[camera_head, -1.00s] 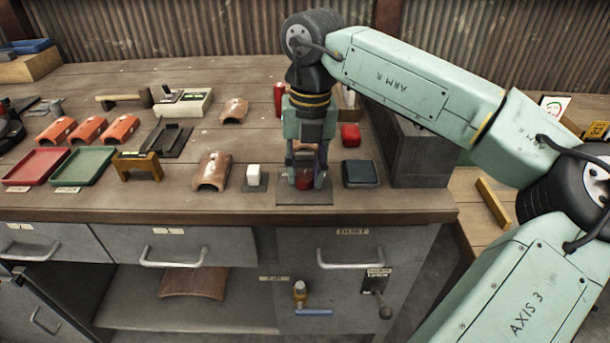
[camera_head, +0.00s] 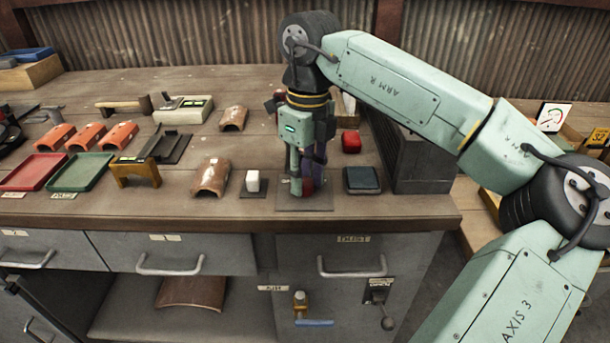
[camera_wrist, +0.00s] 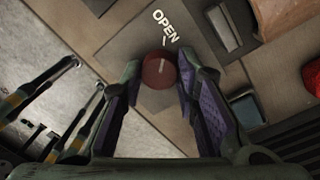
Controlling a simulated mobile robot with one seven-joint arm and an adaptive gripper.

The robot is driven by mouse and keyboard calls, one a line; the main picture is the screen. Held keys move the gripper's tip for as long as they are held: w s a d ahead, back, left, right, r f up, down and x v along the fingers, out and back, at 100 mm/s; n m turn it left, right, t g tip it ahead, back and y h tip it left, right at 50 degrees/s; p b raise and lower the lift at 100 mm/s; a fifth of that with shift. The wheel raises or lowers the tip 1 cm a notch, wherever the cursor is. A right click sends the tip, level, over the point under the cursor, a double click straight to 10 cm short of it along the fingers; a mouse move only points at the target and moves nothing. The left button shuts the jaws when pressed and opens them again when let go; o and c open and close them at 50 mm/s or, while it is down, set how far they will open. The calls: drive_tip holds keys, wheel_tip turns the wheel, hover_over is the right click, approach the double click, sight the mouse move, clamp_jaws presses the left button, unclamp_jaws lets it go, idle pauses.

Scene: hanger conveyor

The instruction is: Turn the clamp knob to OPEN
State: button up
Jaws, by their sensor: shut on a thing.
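The clamp knob (camera_wrist: 160,72) is round and dark red, with a pale line across its top. It sits on a flat grey plate (camera_head: 304,206) near the bench's front edge. The word OPEN (camera_wrist: 166,26) is printed beside it in the wrist view, with a short tick toward the knob. The knob's pale line looks slanted off the tick. My gripper (camera_wrist: 160,85) points down over the plate, its two purple-padded fingers on either side of the knob, shut on it. In the head view my gripper (camera_head: 302,180) mostly hides the knob.
A red item (camera_head: 351,142) lies behind that box. A tall grey block (camera_head: 422,160) stands further right. Brown curved tile (camera_head: 211,177) lies left.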

sight(307, 180)
drive_tip(key=shift+n, duration=0.5)
drive_tip(key=o, duration=1.2)
drive_tip(key=shift+c, duration=0.2)
wheel_tip(307, 180, up, 12)
drive_tip(key=shift+w+d, duration=0.2)
drive_tip(key=shift+w, duration=0.05)
